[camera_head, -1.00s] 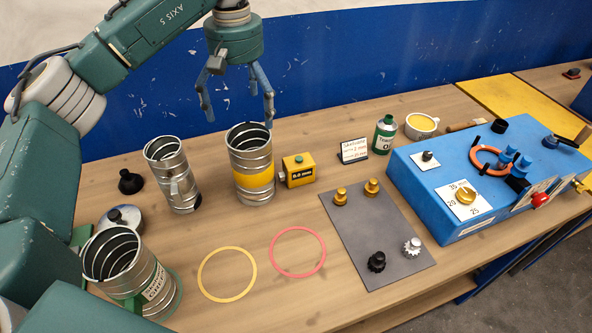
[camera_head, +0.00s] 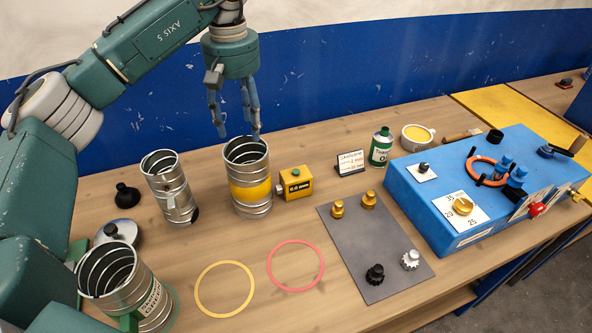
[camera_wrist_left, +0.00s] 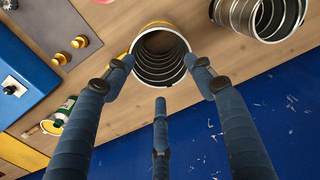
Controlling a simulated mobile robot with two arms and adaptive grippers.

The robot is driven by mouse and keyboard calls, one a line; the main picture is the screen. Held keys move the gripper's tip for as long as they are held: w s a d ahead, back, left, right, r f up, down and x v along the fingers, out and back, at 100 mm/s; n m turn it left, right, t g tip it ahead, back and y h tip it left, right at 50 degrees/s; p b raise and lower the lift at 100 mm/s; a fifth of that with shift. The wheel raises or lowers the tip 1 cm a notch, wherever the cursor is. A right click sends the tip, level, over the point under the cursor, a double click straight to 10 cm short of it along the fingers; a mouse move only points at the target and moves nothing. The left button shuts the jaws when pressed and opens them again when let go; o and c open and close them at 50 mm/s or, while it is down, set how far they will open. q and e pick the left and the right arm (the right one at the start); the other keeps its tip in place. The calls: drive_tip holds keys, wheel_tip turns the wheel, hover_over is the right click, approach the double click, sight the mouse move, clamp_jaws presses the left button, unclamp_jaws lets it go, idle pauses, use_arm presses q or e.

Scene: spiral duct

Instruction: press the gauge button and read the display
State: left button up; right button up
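The yellow gauge (camera_head: 296,181) is a small box on the bench, beside the yellow-banded spiral duct (camera_head: 248,190). A small dark spot on its top may be the button. The gauge is not clearly visible there. My right gripper is not in view.
A plain duct (camera_head: 170,190) stands left, another duct (camera_head: 125,285) front left. A yellow ring (camera_head: 225,262) and red ring (camera_head: 270,262) lie in front. Right are a sign (camera_head: 351,162), green can (camera_head: 381,147), grey mat (camera_head: 365,265) with knobs, and blue box (camera_head: 428,212).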

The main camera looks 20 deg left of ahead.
use_arm(q)
clamp_jaws()
idle(1.2)
